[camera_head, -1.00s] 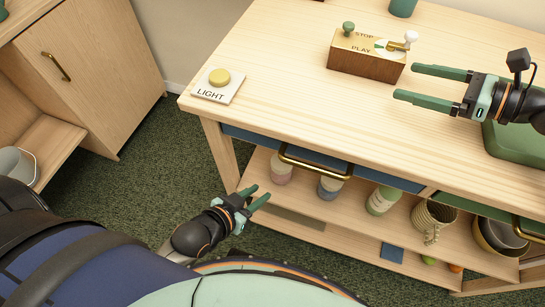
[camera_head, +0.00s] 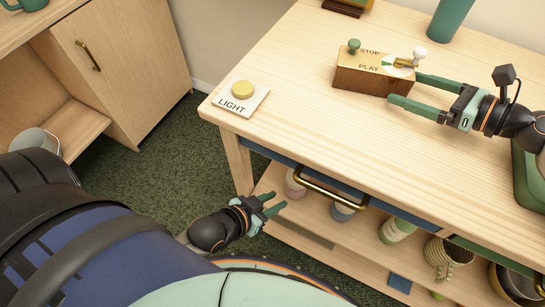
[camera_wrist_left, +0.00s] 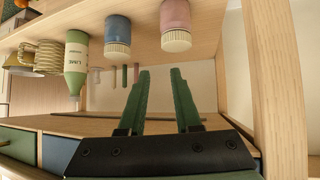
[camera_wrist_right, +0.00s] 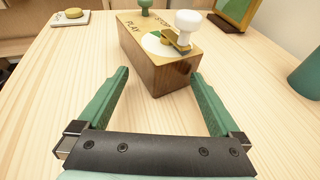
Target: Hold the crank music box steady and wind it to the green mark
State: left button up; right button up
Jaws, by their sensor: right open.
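The crank music box (camera_head: 372,78) is a wooden box with a gold top marked STOP and PLAY, standing on the table. It has a green knob (camera_head: 353,46), a white crank knob (camera_head: 420,52) and a dial with a green sector (camera_wrist_right: 153,40). My right gripper (camera_head: 403,89) is open and empty just right of the box. In the right wrist view the box (camera_wrist_right: 158,70) lies ahead, between and beyond the fingertips, apart from them. My left gripper (camera_head: 276,203) is open and empty, low in front of the table, below its top.
A LIGHT switch plate (camera_head: 236,99) with a yellow button lies at the table's left corner. A green cup (camera_head: 452,18) stands behind the box, a green tray (camera_head: 528,175) at right. The drawer handle (camera_head: 322,191) juts out above the lower shelf with jars. The table's front middle is clear.

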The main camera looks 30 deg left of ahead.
pick_arm(q)
jog(key=shift+w+a+r+t, duration=0.1)
jog(key=shift+w+r+t, duration=0.3)
jog(key=shift+w+r, duration=0.25)
jog(key=shift+w+r+t, duration=0.4)
jog(key=shift+w+r, duration=0.05)
jog(key=shift+r, duration=0.3)
pick_arm(e)
jog(key=shift+x, duration=1.35)
grip_shut()
jog(key=c, duration=1.6)
grip_release()
grip_release()
